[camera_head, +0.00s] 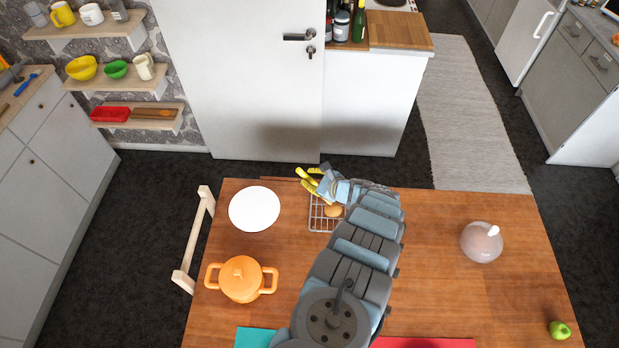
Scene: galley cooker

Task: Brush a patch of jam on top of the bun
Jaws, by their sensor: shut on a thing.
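The bun (333,211) is small, golden brown and sits on a wire rack (316,222) near the table's far edge. My gripper (307,181), with yellow fingers, is just beyond and to the left of the bun, over the far edge of the rack. It is shut on a thin brown stick (280,179) that points left and looks like the brush's handle. The bristles are not visible. My arm covers the right part of the rack. I cannot make out any jam on the bun at this size.
A white plate (254,209) lies left of the rack. An orange lidded pot (241,279) stands nearer on the left. The right middle of the wooden table (435,280) is clear.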

